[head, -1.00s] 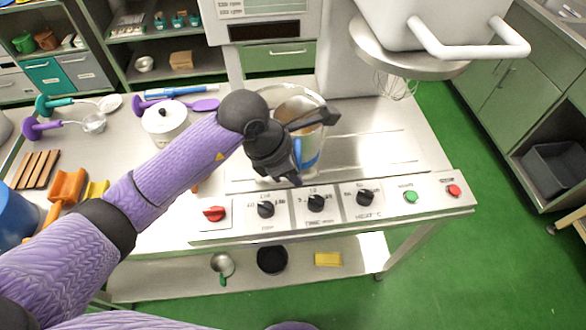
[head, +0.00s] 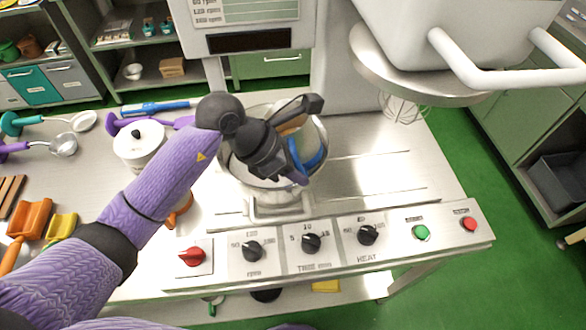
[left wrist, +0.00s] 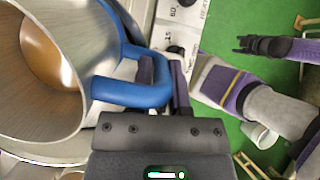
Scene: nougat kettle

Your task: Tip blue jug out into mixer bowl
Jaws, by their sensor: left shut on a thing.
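My left gripper (head: 300,140) is shut on the handle of the blue jug (head: 313,161), a steel jug with a blue band and handle. In the left wrist view the blue handle (left wrist: 130,92) runs between the fingers. The jug is tilted there, its mouth facing left, and brown contents (left wrist: 38,55) show inside. In the head view the gripper covers much of the jug. The steel mixer bowl (head: 240,176) stands beneath the jug and gripper, with a handle at its front. The bowl's inside is mostly hidden. My right gripper (left wrist: 262,45) shows small in the left wrist view.
The mixer head (head: 440,35) with a whisk (head: 405,108) hangs right of the bowl. A white lidded pot (head: 138,148) stands left. Control knobs (head: 311,243) line the front edge. Steel counter right of the bowl is clear.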

